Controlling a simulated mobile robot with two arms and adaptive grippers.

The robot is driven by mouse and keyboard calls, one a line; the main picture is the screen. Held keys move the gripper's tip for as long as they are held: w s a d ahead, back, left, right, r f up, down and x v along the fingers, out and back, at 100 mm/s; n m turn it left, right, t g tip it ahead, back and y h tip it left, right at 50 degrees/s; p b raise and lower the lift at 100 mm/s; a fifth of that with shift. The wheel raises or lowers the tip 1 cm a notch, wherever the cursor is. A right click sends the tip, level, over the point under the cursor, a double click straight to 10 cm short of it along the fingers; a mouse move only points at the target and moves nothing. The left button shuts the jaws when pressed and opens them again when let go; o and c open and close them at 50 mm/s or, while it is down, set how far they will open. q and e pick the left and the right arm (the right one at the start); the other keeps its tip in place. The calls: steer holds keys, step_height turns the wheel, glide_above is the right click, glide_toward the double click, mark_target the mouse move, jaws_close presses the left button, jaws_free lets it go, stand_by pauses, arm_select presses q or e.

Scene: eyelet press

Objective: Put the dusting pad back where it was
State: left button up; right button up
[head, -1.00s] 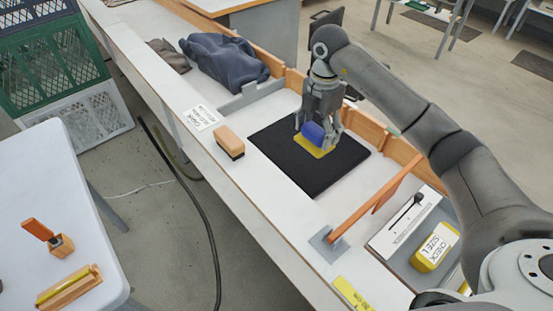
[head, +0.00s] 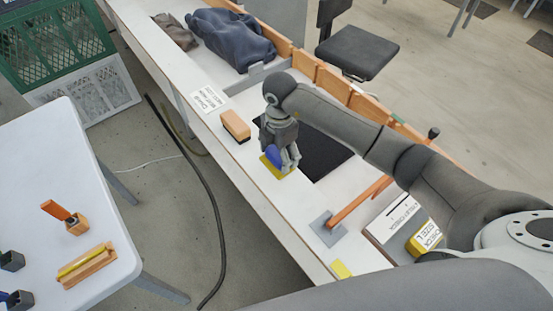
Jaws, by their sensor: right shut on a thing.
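The dusting pad, with a blue grip (head: 274,157) on a flat yellow base (head: 270,167), is at the near-left side of the black mat (head: 325,158), over the white bench top. My right gripper (head: 287,162) points down and is shut on the blue grip, partly hiding the pad. I cannot tell whether the yellow base touches the bench. My left gripper is out of view.
An orange block with a black underside (head: 236,126) stands close by on the left, beside a printed card (head: 208,99). An orange lever on a grey plate (head: 328,228) and a yellow box (head: 424,239) are on the right. Dark cloth (head: 232,38) lies behind.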

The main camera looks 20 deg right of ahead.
mark_target(276, 161)
steer(key=f, duration=0.1)
steer(key=f+p, duration=0.1)
steer(key=f, duration=0.1)
steer(key=shift+s+a+p, duration=0.1)
steer(key=shift+a+p, duration=0.2)
steer(key=shift+a, duration=0.1)
steer(key=shift+f, duration=0.5)
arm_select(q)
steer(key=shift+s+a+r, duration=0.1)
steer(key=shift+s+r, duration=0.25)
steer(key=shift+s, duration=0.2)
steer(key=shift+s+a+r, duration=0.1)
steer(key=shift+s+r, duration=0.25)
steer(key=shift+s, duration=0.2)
arm_select(e)
steer(key=shift+f, duration=0.1)
steer(key=o, duration=1.1)
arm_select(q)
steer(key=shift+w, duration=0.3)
arm_select(e)
steer(key=shift+r, duration=0.2)
step_height(276, 161, up, 11)
steer(key=b, duration=0.3)
steer(key=shift+r, duration=0.15)
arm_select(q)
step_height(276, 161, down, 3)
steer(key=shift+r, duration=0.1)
arm_select(e)
steer(key=shift+r, duration=0.25)
